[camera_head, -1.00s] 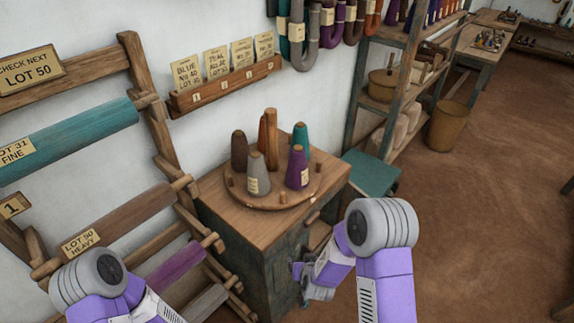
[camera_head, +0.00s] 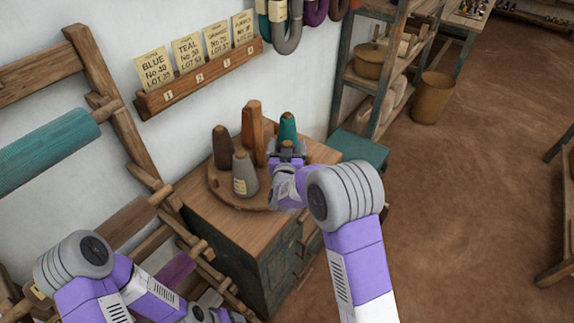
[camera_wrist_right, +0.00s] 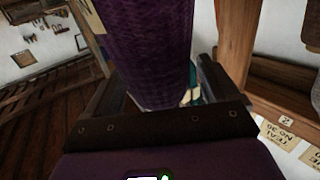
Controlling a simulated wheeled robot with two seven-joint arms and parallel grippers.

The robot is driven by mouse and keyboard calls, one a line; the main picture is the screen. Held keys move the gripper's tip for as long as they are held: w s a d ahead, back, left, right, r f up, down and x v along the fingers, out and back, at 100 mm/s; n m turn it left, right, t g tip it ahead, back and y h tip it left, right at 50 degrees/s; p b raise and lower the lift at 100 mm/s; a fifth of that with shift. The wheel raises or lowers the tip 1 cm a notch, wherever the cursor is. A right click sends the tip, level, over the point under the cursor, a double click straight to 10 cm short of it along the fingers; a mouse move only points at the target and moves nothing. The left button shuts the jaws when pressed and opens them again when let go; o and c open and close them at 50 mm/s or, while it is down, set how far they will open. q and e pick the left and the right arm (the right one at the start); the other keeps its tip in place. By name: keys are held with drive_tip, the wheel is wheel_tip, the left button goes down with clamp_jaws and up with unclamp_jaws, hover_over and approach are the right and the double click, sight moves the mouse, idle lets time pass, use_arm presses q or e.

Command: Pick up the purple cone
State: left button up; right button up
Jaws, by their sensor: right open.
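The purple cone (camera_wrist_right: 148,50) fills the upper middle of the right wrist view, close up, with a pale label at its upper left. It stands between the two spread fingers of my right gripper (camera_wrist_right: 160,82), which is open. In the head view my right gripper (camera_head: 287,150) is over the right side of the round wooden tray (camera_head: 217,183) and hides the purple cone. I cannot tell whether either finger touches it. My left gripper (camera_head: 212,315) is low at the bottom edge, partly cut off, its jaws unclear.
A dark brown cone (camera_head: 222,148), a grey cone (camera_head: 245,175), a teal cone (camera_head: 288,127) and an upright wooden post (camera_head: 257,135) share the tray. The tray sits on a wooden cabinet (camera_head: 215,225). A card rack (camera_head: 200,85) hangs on the wall. Open floor lies right.

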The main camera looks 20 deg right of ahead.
drive_tip(key=shift+w+d, duration=0.25)
drive_tip(key=shift+w, duration=0.35)
drive_tip(key=shift+c, duration=0.4)
drive_tip(key=c, duration=1.5)
